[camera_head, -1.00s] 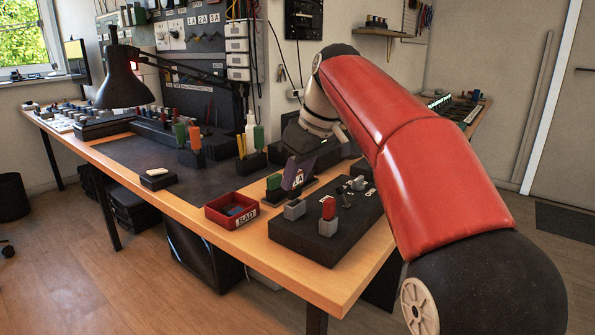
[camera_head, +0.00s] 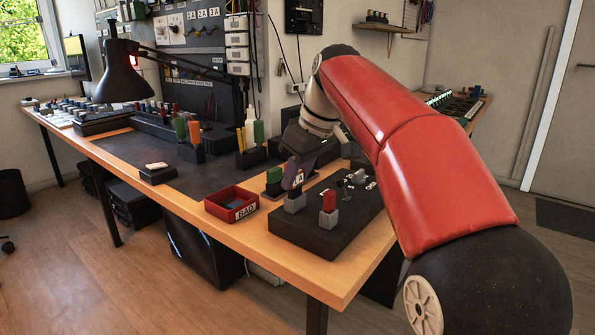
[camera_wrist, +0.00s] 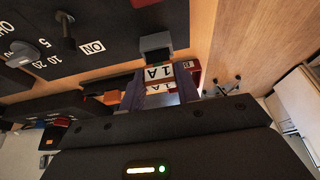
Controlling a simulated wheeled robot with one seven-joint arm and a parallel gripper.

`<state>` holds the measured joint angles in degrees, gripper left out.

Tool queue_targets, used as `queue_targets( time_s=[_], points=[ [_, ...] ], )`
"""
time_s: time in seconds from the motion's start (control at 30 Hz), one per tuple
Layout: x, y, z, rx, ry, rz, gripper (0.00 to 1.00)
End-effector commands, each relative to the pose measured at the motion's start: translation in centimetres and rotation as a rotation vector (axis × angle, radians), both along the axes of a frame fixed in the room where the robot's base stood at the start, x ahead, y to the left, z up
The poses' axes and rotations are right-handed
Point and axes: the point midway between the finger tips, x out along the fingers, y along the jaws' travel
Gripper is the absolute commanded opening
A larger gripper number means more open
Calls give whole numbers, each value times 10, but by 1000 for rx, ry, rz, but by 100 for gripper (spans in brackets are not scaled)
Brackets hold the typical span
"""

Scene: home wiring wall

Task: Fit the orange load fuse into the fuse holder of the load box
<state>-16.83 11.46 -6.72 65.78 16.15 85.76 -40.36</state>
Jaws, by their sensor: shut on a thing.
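The load box (camera_head: 322,245) is a dark flat box near the table's front corner, with grey holders on top. My gripper (camera_head: 294,172) is shut on a fuse with a white 1A label (camera_head: 298,181), just above or touching the left grey fuse holder (camera_head: 294,203). In the wrist view, the label (camera_wrist: 168,74) lies between my fingers (camera_wrist: 160,97), close to the grey holder (camera_wrist: 155,42). Whether the fuse is inside the holder cannot be told.
A green fuse (camera_head: 274,174) stands just behind-left of my gripper. A red BAD tray (camera_head: 231,204) lies left of the load box. An orange piece (camera_head: 194,132) stands in a rack farther back.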

Motion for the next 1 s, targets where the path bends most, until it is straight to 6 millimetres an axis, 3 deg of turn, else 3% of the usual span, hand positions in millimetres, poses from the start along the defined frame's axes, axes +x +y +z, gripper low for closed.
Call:
queue_targets(
  time_s=[0.7, 0.73, 0.9, 1.0],
  points=[
    [0, 0, -19, 1, -1, 0, 10],
    [0, 0, -18, 1, -1, 0, 36],
    [0, 0, -17, 1, -1, 0, 57],
    [0, 0, -17, 1, -1, 0, 57]
  ],
)
